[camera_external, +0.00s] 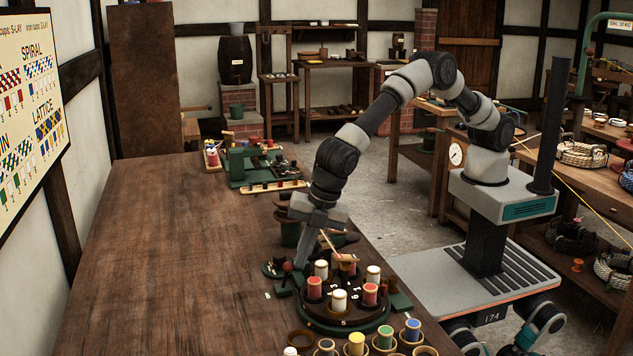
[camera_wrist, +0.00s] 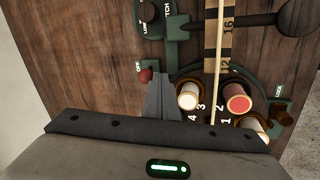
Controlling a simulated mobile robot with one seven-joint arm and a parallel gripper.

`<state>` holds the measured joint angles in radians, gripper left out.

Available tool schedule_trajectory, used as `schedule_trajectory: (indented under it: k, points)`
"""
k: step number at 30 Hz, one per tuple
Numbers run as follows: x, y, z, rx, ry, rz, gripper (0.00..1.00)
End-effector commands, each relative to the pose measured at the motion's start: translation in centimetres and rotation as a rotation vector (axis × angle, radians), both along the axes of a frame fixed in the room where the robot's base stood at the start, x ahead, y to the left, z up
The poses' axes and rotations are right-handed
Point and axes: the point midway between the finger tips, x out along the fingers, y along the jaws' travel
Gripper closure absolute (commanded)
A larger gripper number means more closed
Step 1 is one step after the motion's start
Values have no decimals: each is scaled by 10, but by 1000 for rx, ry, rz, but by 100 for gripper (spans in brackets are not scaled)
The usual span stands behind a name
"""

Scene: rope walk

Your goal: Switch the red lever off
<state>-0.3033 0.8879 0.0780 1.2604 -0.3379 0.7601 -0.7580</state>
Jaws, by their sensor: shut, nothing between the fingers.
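The red lever shows as a small red ball knob (camera_external: 287,267) at the left edge of a dark green braiding machine (camera_external: 346,328) on the long table. In the wrist view the red knob (camera_wrist: 147,75) sits beside a small white label that seems to read OFF. My gripper (camera_external: 302,264) points down, shut and empty, just right of the knob. In the wrist view my gripper (camera_wrist: 162,82) has its fingertips close to the knob's right side; I cannot tell whether they touch it. The lever's stem is mostly hidden.
Red and white bobbins (camera_wrist: 238,99) stand on the machine's round plate close right of my fingers. A dark ball-ended lever (camera_wrist: 290,18) and a LATCH knob (camera_wrist: 149,14) lie farther off. More coloured spools (camera_external: 384,337) stand in front. The table (camera_external: 170,260) is clear to the left.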

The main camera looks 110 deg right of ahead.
Motion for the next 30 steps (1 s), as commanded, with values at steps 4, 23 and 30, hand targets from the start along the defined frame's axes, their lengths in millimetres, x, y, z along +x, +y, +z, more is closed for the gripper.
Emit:
schedule_trajectory:
  k: [4,23,30]
  points:
    - [8,-1,10,1,79,-4,100]
    - [48,0,12,0,110,0,100]
    - [55,0,12,0,108,0,100]
